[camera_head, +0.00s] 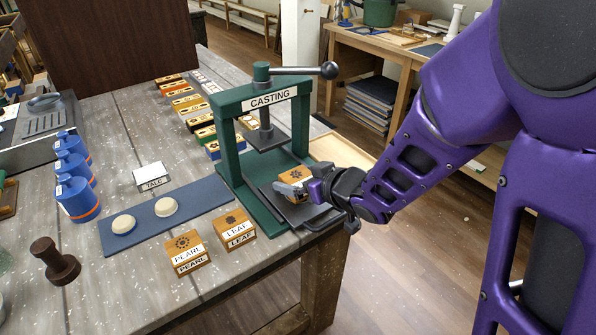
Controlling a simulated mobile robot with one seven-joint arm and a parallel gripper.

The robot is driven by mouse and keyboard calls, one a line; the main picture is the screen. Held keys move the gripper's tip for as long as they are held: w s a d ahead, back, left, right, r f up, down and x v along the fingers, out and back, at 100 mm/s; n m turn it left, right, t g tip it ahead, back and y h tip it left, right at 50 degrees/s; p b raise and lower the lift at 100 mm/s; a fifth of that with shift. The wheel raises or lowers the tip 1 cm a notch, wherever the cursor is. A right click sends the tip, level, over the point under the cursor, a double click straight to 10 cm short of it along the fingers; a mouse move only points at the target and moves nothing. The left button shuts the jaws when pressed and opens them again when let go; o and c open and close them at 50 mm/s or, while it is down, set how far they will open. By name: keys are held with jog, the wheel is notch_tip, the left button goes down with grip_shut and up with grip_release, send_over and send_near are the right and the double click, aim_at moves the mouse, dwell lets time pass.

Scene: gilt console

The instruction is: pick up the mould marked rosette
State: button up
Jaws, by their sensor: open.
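A wooden block mould (296,174) with a dark pattern on top sits on the dark bed of the green casting press (228,138). Its label is hidden, so I cannot read whether it says rosette. My gripper (294,188) reaches in from the right, low over the press bed. Its open fingers are at the near side of this block; I cannot tell whether they touch it. Two similar wooden moulds stand on the table in front: one marked PEARL (186,252) and one marked LEAF (236,230). No label reading rosette shows.
The press frame and its long handle (305,70) rise behind my gripper. A blue mat (150,225) holds two pale round pieces. Blue jars (77,198), a TALC box (151,177) and a dark stamp (54,261) stand left. Several labelled blocks (187,101) line up behind.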

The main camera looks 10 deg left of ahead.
jog(key=shift+a, duration=0.15)
jog(key=shift+c, duration=0.2)
jog(key=c, duration=1.2)
